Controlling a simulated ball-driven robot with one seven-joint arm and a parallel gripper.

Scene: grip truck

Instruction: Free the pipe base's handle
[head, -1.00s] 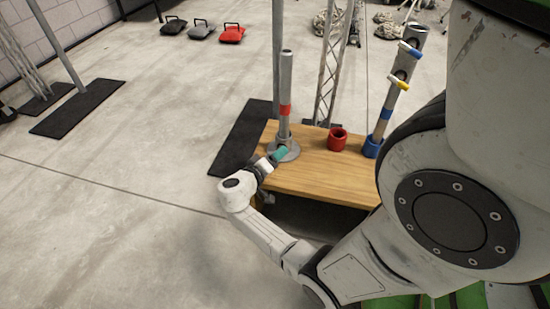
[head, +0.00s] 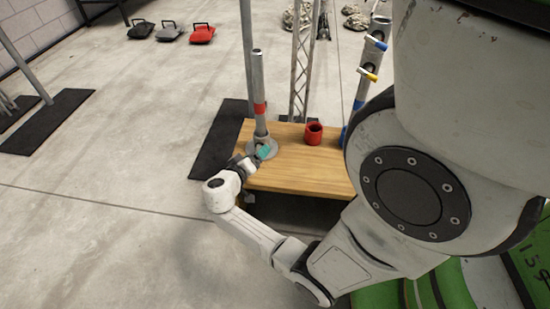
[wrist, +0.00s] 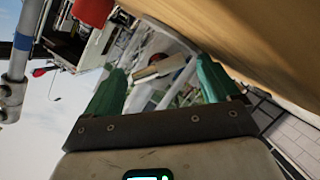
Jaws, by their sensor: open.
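In the head view a grey upright pipe with a red band (head: 259,100) stands in a round grey pipe base (head: 255,149) at the left of the wooden table. I cannot make out the base's handle. My gripper (head: 267,152) has teal fingertips and overlaps the front of the base; I cannot tell whether it touches. The wood of the table (wrist: 255,50) fills the upper right there.
A red cup-like piece (head: 314,133) stands on the table (head: 295,168). A pipe with blue, white and yellow fittings (head: 364,85) stands at the right, partly behind my arm. A black mat (head: 218,140) and lattice post (head: 302,70) are behind.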

